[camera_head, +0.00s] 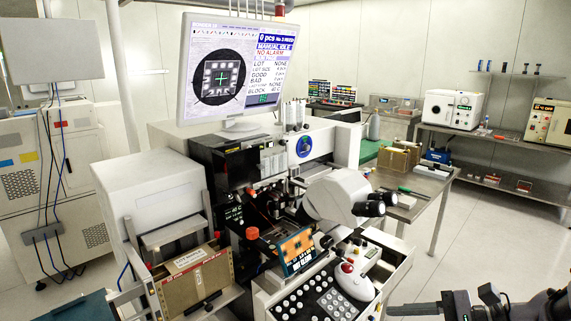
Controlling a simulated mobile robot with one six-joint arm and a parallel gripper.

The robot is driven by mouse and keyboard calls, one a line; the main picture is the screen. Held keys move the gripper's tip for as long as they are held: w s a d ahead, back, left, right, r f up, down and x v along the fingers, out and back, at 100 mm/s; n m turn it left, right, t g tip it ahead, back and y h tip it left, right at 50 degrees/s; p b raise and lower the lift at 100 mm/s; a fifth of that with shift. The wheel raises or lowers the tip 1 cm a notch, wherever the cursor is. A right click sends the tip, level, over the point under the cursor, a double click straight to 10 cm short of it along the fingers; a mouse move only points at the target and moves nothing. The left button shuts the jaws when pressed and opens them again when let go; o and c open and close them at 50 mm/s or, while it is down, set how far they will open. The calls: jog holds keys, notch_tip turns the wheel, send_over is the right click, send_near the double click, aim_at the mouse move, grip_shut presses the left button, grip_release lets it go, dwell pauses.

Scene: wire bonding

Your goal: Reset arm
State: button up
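My arm (460,305) shows at the bottom right corner as dark grey links and joints, cut off by the lower and right picture edges. The arm lies over the pale floor, to the right of the wire bonding machine's keypad panel (320,300). The wire bonding machine (225,175) stands in the middle, with a white microscope head (338,195) and a large monitor (237,70) above it.
A brown magazine box (195,285) sits at the machine's front left. A metal table (425,185) with cardboard boxes (398,155) stands behind to the right. A bench (505,150) with white instruments lines the back wall. The floor (490,235) at the right is clear.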

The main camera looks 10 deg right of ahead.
jog(key=s+a+r+n+h, duration=0.2)
jog(key=s+a+n+h, duration=0.2)
jog(key=s+a+n, duration=0.2)
jog(key=s+a+r+n+h, duration=0.2)
jog(key=s+a+n+h, duration=0.3)
jog(key=s+a+n, duration=0.2)
jog(key=a+n, duration=0.2)
jog(key=a, duration=0.1)
jog(key=shift+s+a+r+g, duration=0.15)
jog(key=shift+a+r+g, duration=0.1)
jog(key=shift+g, duration=0.15)
